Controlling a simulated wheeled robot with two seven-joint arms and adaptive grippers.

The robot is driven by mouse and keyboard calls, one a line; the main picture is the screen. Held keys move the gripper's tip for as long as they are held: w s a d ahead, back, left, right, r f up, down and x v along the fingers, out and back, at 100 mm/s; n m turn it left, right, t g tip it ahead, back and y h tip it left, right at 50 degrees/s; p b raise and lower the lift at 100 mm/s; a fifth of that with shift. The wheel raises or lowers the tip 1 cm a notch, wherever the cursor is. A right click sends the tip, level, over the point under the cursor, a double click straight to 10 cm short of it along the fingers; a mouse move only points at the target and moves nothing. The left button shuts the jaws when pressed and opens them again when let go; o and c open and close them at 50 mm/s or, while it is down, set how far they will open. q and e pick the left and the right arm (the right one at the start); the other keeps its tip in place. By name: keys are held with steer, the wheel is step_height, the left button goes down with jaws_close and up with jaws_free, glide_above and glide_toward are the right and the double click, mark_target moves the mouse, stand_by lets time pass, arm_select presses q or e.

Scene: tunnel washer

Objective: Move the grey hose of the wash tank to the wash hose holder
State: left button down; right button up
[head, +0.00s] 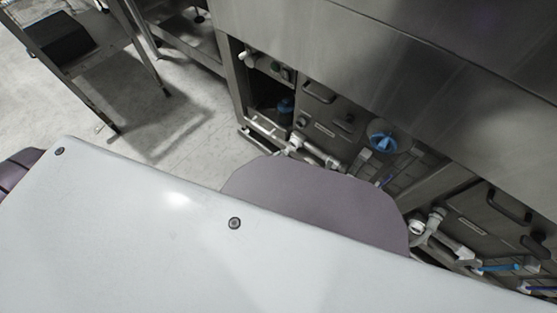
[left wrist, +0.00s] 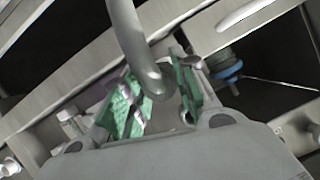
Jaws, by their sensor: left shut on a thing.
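My left gripper (left wrist: 158,82) shows in the left wrist view with green pads on both fingers. It is shut on a grey hose (left wrist: 126,32), which comes in from the top of that view and bends at its end between the fingers. In the head view my own white and mauve arm covers the lower part, and the left gripper and the hose cannot be made out there. The steel washer (head: 330,45) stands at the right of the head view. I cannot tell which part is the wash hose holder. My right gripper is not in view.
The washer's lower front has an open bay with a blue-topped part (head: 286,105), also in the left wrist view (left wrist: 226,70). White pipes (head: 310,152), a blue knob (head: 382,141) and black handles (head: 508,206) stick out. A metal table (head: 75,62) stands at the upper left; floor between is clear.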

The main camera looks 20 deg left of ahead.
arm_select(q)
steer(key=shift+s+a, duration=0.15)
steer(key=shift+s, duration=0.25)
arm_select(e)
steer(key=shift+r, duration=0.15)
arm_select(q)
steer(key=shift+w+r, duration=0.1)
steer(key=shift+r, duration=0.05)
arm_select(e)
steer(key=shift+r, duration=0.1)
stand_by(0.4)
